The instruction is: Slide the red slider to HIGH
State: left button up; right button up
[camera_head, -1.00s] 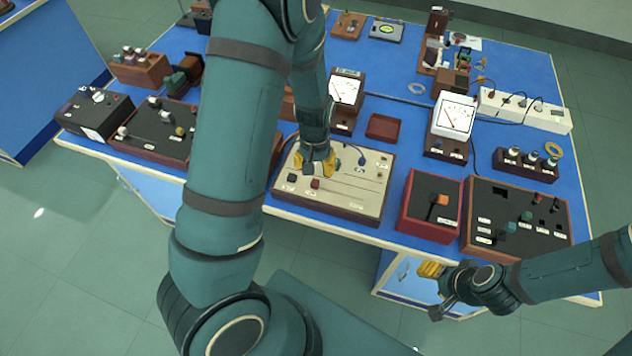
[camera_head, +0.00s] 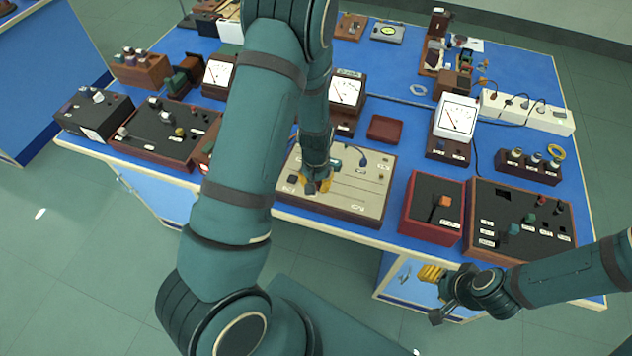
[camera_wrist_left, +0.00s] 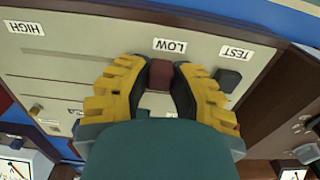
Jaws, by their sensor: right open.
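The red slider (camera_wrist_left: 161,74) is at the LOW label (camera_wrist_left: 170,46) on the beige panel (camera_wrist_left: 95,30) in the left wrist view. The HIGH label (camera_wrist_left: 25,28) is far to the left, and the labels appear upside down. My left gripper (camera_wrist_left: 161,88) has one yellow finger on each side of the slider, with no clear gap to it. In the head view my left gripper (camera_head: 315,184) is low over the beige box (camera_head: 345,205) and hides the slider. My right gripper (camera_head: 434,292) is open and empty, off the bench's front edge.
A black TEST button (camera_wrist_left: 228,79) sits close to the right finger. A red box with an orange knob (camera_head: 432,212) and a black-topped box (camera_head: 520,228) stand right of the beige box. Meters (camera_head: 345,92) stand behind. Blue bench top is bare in places.

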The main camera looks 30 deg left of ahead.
aim_at(360, 200)
pick_arm(q)
grip_shut()
jog(key=w+d, duration=0.1)
jog(key=d, duration=0.6)
jog(key=w+d, duration=0.1)
jog(key=d, duration=0.3)
jog(key=shift+w+d+p, duration=0.2)
jog(key=shift+w+p, duration=0.1)
jog(key=shift+p, duration=0.1)
jog(key=shift+d, duration=0.35)
jog(key=o, duration=0.8)
grip_release()
jog(key=shift+o, duration=0.3)
jog(key=shift+w+d, duration=0.1)
